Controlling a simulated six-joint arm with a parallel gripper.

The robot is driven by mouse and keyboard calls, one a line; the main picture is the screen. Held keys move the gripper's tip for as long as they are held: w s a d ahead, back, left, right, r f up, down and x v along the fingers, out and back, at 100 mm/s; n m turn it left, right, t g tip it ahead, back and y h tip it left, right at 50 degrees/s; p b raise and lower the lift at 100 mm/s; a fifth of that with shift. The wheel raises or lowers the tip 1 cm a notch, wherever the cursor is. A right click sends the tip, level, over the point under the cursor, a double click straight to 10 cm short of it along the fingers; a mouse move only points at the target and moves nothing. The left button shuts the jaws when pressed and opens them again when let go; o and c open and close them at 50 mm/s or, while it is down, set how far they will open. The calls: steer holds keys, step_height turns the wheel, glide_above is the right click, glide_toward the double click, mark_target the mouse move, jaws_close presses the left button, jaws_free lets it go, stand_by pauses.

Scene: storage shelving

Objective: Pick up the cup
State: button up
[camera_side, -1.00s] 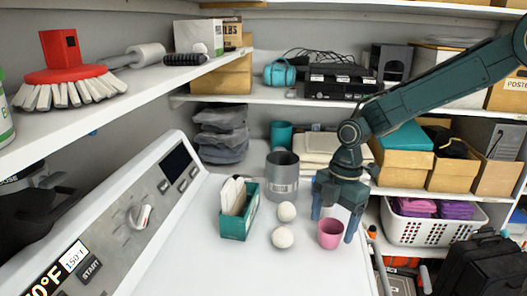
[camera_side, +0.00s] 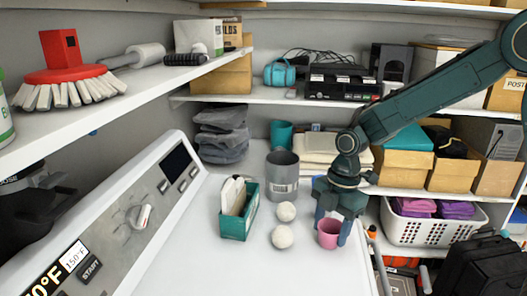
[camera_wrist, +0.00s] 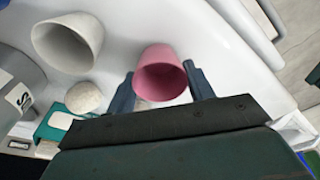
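A small pink cup (camera_side: 328,234) stands on the white top near its right edge. In the wrist view the pink cup (camera_wrist: 160,75) sits between the two fingers of my gripper (camera_wrist: 160,82). My gripper also shows in the side view (camera_side: 331,226), pointing down, with its fingers closed in on either side of the cup and seeming to touch it. The cup appears to rest on the surface still.
A green box (camera_side: 239,225) and a grey container (camera_side: 282,178) stand further left and back. Shelves surround the work, and a white basket (camera_side: 433,228) is at right.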

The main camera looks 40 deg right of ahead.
steer(key=shift+r, duration=0.15)
step_height(320, 180, up, 20)
stand_by(0.9)
stand_by(0.7)
steer(key=w+d+f+m, duration=0.6)
steer(key=w+d+f, duration=0.4)
steer(key=w+d, duration=0.3)
steer(key=shift+w+f+t, duration=0.25)
steer(key=shift+w+t, duration=0.15)
steer(key=shift+w, duration=0.15)
steer(key=shift+f, duration=0.15)
steer(key=shift+f, duration=2.8)
